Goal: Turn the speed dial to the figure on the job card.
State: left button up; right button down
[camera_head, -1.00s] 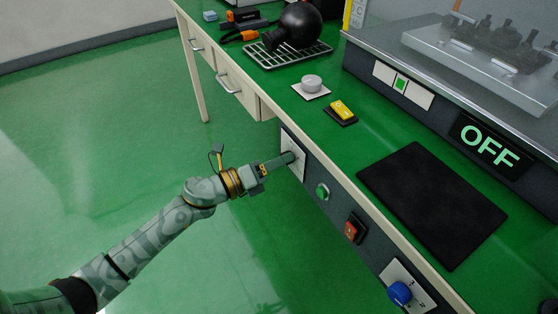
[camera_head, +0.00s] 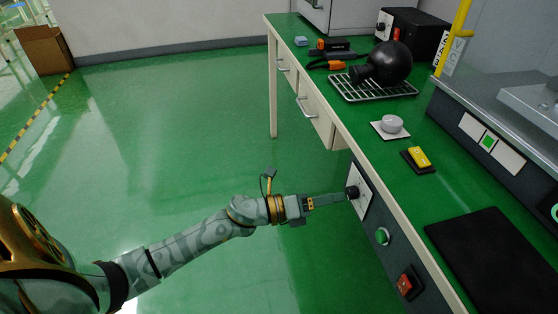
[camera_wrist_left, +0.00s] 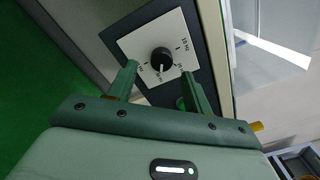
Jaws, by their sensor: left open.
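The speed dial (camera_head: 352,192) is a black round knob on a white plate on the bench's front panel. In the left wrist view the dial (camera_wrist_left: 161,60) has a pale pointer line directed toward the bottom of the picture, and the plate carries Hz marks, one reading 10 Hz. Other figures are partly hidden by the fingers. My left gripper (camera_head: 340,198) is at the dial; in the left wrist view its open fingers (camera_wrist_left: 160,74) lie either side of the knob, with no clear contact. My right gripper is out of view. No job card is readable.
A green button (camera_head: 382,236) and a red switch (camera_head: 406,284) sit along the same panel. On the bench are a grey knob (camera_head: 391,124), a yellow switch (camera_head: 419,157), a black mat (camera_head: 490,260) and a rack (camera_head: 350,90) with a dark flask.

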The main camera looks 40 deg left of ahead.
pick_arm(q)
jog(key=p+v, duration=0.2)
jog(key=v, duration=1)
jog(key=shift+s, duration=0.2)
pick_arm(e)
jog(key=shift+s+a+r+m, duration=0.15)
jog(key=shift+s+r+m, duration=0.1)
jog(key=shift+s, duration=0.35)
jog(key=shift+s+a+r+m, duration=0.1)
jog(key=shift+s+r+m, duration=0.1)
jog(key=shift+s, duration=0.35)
pick_arm(q)
jog(key=shift+a+f, duration=0.1)
jog(key=shift+a, duration=0.05)
